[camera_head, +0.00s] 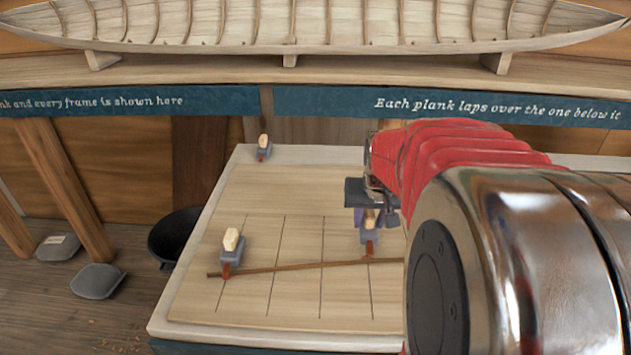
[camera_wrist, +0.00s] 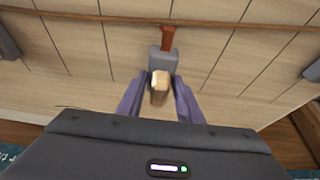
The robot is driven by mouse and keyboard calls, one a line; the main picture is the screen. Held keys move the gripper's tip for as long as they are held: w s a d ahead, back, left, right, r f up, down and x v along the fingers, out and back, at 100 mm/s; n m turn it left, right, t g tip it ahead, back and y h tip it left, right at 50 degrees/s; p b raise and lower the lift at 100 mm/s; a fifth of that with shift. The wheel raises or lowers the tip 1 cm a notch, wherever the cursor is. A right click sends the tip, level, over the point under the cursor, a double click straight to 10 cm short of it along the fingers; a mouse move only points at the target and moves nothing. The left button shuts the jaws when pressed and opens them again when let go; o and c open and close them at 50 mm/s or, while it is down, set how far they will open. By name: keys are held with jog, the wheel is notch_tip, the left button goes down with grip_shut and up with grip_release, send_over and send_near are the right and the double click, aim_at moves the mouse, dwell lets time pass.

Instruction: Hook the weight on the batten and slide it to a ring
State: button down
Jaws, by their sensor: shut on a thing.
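My gripper (camera_head: 368,216) is over the right part of the board and is shut on a weight. This weight (camera_head: 369,236) is a grey block with a pale wooden grip and a red-brown hook. In the wrist view the two purple fingers (camera_wrist: 161,86) stand on either side of the grip of the weight (camera_wrist: 163,62). The hook points at the thin brown batten (camera_wrist: 90,15), and its tip meets the batten's near edge; whether it is hooked over I cannot tell. The batten (camera_head: 290,266) lies across the board. I cannot make out any ring.
A second weight (camera_head: 232,248) stands at the batten's left end, its hook at the batten. A third weight (camera_head: 264,148) stands at the board's far left corner. The lined board (camera_head: 270,195) is otherwise mostly clear. A black bucket (camera_head: 172,235) is left of the table. A model hull (camera_head: 340,30) is behind.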

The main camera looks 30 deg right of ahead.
aim_at(367, 226)
jog(key=shift+f, duration=0.95)
jog(key=shift+f, duration=0.5)
dwell(0.6)
jog(key=shift+w, duration=0.1)
dwell(0.6)
jog(key=shift+w+d, duration=0.3)
jog(key=shift+w, duration=0.1)
jog(key=shift+f, duration=0.15)
dwell(1.0)
jog(key=c, duration=1.2)
grip_release()
